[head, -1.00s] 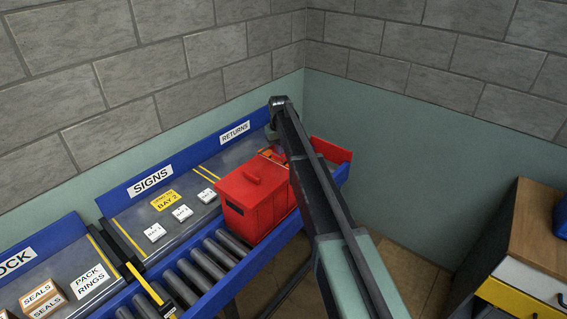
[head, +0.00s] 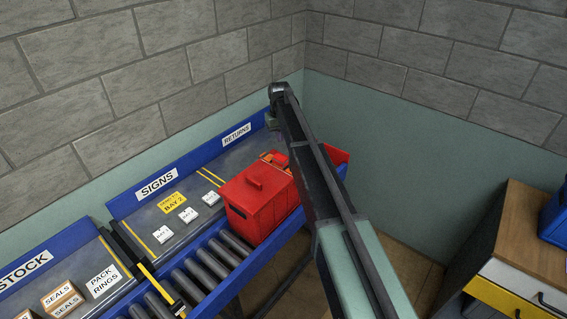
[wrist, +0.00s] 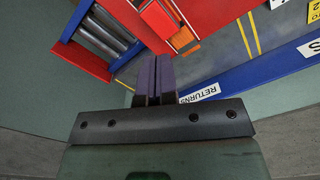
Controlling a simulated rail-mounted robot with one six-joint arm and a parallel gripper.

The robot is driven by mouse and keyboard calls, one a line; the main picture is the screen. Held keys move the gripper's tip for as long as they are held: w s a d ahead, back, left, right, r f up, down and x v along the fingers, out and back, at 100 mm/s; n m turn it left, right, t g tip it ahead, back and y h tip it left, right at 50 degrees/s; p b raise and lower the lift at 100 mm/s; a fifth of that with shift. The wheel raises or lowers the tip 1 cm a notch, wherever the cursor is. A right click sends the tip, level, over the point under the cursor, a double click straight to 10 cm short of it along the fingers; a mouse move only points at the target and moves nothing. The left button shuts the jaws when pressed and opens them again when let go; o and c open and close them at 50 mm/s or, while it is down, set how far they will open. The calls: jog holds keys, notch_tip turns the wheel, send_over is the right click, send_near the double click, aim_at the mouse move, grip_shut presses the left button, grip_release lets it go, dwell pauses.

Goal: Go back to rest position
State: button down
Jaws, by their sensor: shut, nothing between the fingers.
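My gripper (wrist: 153,82) shows in the wrist view with its two dark fingers together and nothing between them. It is above the returns end of the blue conveyor bench, near the RETURNS label (wrist: 200,94). In the head view my arm reaches up past the red box, and the fingers are hard to make out near the back edge of the bench.
A red box (head: 257,203) with a lid handle stands on the rollers (head: 209,264). White tags (head: 188,215) and a yellow sign (head: 173,204) lie on the SIGNS section. A wooden-topped cabinet (head: 530,240) stands at the right. Walls close in behind the bench.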

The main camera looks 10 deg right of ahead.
jog(key=s+f+m+b, duration=0.1)
jog(key=s+f+b, duration=0.2)
jog(key=s, duration=1.7)
jog(key=s+f+m+b, duration=0.1)
jog(key=s+f+b, duration=0.2)
jog(key=s, duration=1.8)
jog(key=shift+f+b, duration=0.3)
jog(key=shift+b, duration=0.05)
